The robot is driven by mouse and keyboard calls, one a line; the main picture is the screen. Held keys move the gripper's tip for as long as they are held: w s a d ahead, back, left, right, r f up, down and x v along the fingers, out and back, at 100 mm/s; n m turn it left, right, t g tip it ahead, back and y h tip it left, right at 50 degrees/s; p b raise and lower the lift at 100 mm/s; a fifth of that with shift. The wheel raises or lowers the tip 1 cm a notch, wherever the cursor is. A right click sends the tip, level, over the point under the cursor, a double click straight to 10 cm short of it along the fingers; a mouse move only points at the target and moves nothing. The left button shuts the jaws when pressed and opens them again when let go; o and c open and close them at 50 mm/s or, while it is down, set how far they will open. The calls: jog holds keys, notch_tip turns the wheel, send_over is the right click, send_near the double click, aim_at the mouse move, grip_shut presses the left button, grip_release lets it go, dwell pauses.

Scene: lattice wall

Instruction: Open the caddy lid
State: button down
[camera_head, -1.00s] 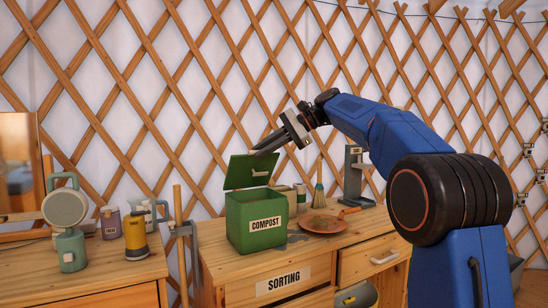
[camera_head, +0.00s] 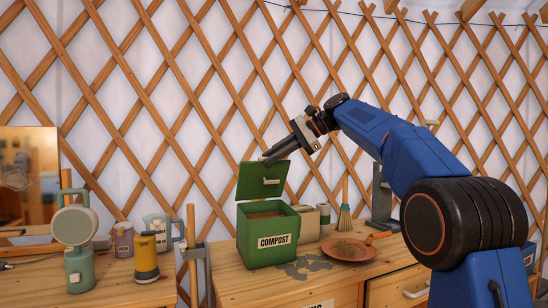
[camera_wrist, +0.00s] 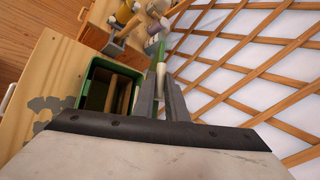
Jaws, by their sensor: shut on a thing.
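The green caddy (camera_head: 266,243) with its "COMPOST" label stands on the wooden counter. The brown inside of the caddy shows. My gripper (camera_head: 270,157) is at the lid's top edge and is shut on the lid. In the wrist view my gripper (camera_wrist: 173,100) points along the lid's edge, and the open caddy (camera_wrist: 97,88) lies to the left of the fingers. The exact contact is partly hidden by the fingers.
A terracotta plate (camera_head: 349,250), a small brush (camera_head: 345,217) and a beige container (camera_head: 305,221) stand right of the caddy. A yellow-and-black container (camera_head: 146,257) and a green grinder-like item (camera_head: 76,240) are on the left table. The lattice wall is close behind.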

dwell(0.8)
jog(key=c, duration=1.8)
grip_release()
jog(key=shift+o, duration=0.2)
jog(key=v, duration=1.7)
jog(key=shift+d, duration=0.2)
jog(key=shift+r, duration=0.1)
jog(key=shift+c, duration=0.7)
